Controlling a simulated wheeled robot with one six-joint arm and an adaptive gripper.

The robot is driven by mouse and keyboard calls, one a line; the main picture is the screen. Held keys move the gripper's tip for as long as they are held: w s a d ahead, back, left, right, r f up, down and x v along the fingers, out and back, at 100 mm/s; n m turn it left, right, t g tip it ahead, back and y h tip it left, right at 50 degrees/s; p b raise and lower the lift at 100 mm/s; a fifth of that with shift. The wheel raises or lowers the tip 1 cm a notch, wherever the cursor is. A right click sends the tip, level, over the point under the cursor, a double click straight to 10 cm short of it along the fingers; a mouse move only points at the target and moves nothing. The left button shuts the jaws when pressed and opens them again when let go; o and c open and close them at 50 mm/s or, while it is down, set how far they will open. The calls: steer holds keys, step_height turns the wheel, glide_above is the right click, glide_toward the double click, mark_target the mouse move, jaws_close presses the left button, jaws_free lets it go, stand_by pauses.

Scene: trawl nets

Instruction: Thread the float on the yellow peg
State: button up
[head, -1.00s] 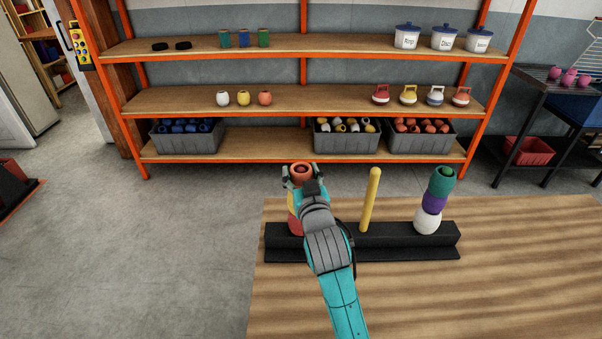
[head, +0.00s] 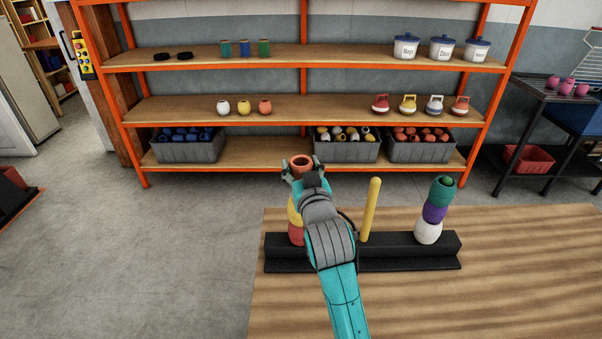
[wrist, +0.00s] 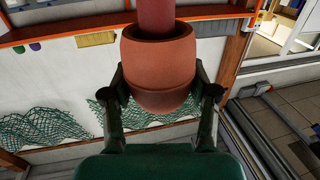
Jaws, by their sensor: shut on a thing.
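My gripper (head: 303,172) is shut on an orange float (head: 301,163), held above the left stack on the black rack (head: 400,244). The float also shows in the wrist view (wrist: 158,62) between my fingers. A red rod (wrist: 156,14) meets the float's opening there; I cannot tell how far it reaches inside. Below the held float, partly hidden by my arm, are a yellow float (head: 293,211) and a red float (head: 296,234). The yellow peg (head: 371,208) stands upright and bare, to the right of my gripper.
At the right of the rack, a green float (head: 442,190), a purple float (head: 434,212) and a white float (head: 428,232) are stacked. The wooden table (head: 520,270) is clear at right. Shelves (head: 300,108) with floats and bins stand behind.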

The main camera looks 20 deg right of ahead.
steer(key=shift+r, duration=1.6)
